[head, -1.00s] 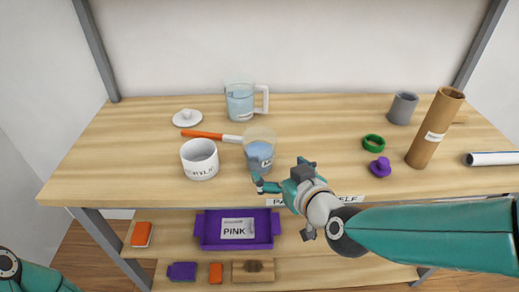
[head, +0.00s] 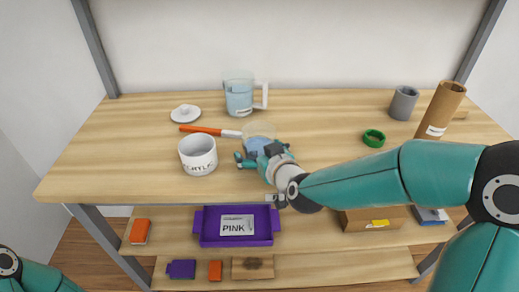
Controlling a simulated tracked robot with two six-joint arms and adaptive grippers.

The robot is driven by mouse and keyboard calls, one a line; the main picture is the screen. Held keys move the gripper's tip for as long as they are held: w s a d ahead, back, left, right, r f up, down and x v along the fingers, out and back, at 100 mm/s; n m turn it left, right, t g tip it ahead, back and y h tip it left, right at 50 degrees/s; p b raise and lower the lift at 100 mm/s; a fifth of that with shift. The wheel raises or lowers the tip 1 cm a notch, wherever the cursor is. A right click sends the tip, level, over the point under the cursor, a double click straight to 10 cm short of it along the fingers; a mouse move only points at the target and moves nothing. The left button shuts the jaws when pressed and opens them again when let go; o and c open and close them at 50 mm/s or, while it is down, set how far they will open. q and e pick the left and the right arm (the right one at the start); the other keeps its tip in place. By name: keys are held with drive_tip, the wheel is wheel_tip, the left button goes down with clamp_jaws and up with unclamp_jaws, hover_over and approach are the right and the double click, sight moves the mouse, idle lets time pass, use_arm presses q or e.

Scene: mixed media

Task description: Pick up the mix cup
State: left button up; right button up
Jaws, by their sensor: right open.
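A clear cup with blue liquid (head: 258,131) stands upright at the middle of the tabletop; I take it for the mix cup, but its label is hidden now. My right gripper (head: 254,156) is open at the cup's near side, with one teal finger showing at its lower left. The gripper covers the cup's lower part, and I cannot tell whether they touch. My left gripper is out of view.
A white labelled tub (head: 198,155) stands close left of the gripper. An orange-handled tool (head: 205,130) reaches to the cup. Behind are a jug of blue liquid (head: 238,97) and a white lid (head: 186,113).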

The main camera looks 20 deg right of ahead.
drive_tip(key=shift+r, duration=0.1)
drive_tip(key=c, duration=1.3)
drive_tip(key=shift+c, duration=0.3)
wheel_tip(320, 180, up, 20)
drive_tip(key=p, duration=1)
